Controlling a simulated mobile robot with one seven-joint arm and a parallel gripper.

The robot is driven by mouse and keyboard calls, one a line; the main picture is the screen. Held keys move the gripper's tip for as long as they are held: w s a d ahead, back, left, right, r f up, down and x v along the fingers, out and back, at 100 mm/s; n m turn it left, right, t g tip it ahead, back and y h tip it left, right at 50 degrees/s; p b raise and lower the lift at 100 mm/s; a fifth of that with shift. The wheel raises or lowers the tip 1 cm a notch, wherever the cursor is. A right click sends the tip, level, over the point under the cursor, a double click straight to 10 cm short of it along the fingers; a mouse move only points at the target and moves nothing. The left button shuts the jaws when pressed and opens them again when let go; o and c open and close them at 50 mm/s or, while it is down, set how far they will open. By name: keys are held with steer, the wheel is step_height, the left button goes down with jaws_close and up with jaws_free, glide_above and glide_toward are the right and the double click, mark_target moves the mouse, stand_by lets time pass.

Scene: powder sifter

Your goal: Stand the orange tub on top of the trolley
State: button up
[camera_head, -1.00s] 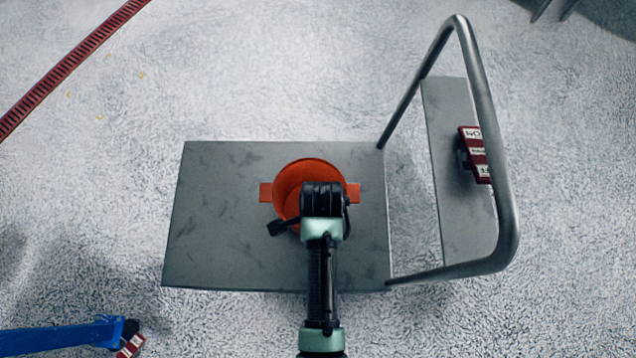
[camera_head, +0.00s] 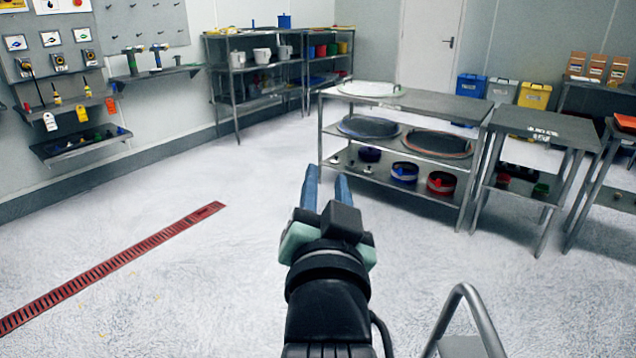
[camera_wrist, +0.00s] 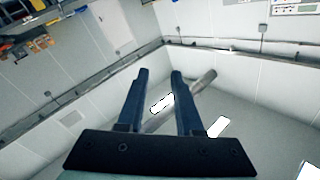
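My gripper (camera_head: 327,178) is raised in front of the head camera, its two blue fingers pointing up and away. In the wrist view its fingers (camera_wrist: 160,82) stand apart with nothing between them.
A red floor grate (camera_head: 110,268) runs along the left floor. A steel table with sieves (camera_head: 440,145) and a smaller steel table (camera_head: 545,125) stand ahead right. Shelving (camera_head: 270,75) stands at the back. The floor between is clear.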

steer(key=s+r+n+t, duration=0.2)
steer(key=s+r+t, duration=0.2)
steer(key=s+r, duration=0.3)
steer(key=s+a+r+n+t, duration=0.1)
steer(key=s+r+n+t, duration=0.2)
steer(key=s+r, duration=0.4)
step_height(320, 180, up, 9)
steer(key=shift+s+f+t, duration=0.1)
steer(key=shift+s+t, duration=0.1)
steer(key=shift+t, duration=0.6)
